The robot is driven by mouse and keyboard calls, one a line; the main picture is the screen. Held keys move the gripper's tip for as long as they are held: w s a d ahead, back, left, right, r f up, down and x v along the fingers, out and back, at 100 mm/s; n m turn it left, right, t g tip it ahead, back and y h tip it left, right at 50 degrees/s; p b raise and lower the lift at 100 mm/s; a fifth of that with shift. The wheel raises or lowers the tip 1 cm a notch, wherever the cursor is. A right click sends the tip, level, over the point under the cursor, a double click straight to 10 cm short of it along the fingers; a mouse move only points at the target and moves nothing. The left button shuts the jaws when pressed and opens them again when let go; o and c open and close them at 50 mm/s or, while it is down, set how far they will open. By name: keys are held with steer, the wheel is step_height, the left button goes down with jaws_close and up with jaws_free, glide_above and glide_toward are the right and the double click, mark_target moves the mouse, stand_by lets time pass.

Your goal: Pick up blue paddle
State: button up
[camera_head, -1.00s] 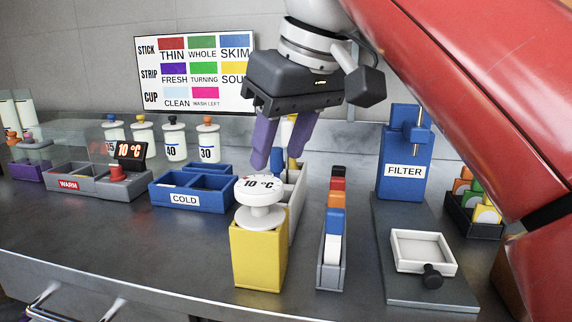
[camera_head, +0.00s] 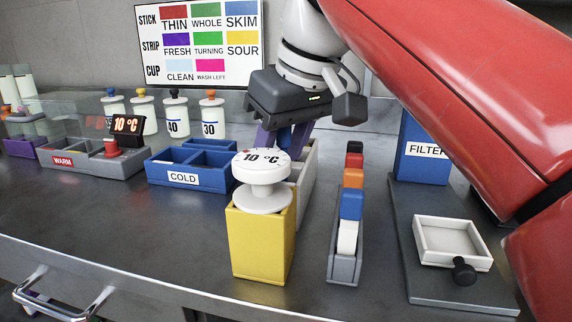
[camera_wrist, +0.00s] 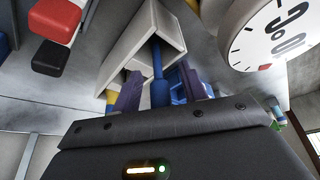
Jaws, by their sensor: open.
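A blue paddle stands with its handle (camera_wrist: 159,68) up in a white open-topped holder (camera_wrist: 130,48), seen in the wrist view. In the head view the white holder (camera_head: 308,165) is behind the yellow block, and only a bit of blue (camera_head: 284,137) shows between my fingers. My gripper (camera_head: 281,142) has purple fingers and is open, pointing down at the holder. In the wrist view my gripper (camera_wrist: 161,88) has one finger on each side of the blue handle. I cannot tell whether they touch it. The paddle's lower end is hidden.
A yellow block (camera_head: 258,245) with a white 10 °C dial (camera_head: 262,172) stands close in front. A grey rack of coloured sticks (camera_head: 344,262) is to the right, then the filter stand (camera_head: 424,150) and white tray (camera_head: 452,243). A blue COLD bin (camera_head: 188,178) is left.

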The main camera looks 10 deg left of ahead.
steer(key=shift+a+f, duration=0.1)
steer(key=shift+f, duration=0.1)
jaws_close()
steer(key=shift+r, duration=0.15)
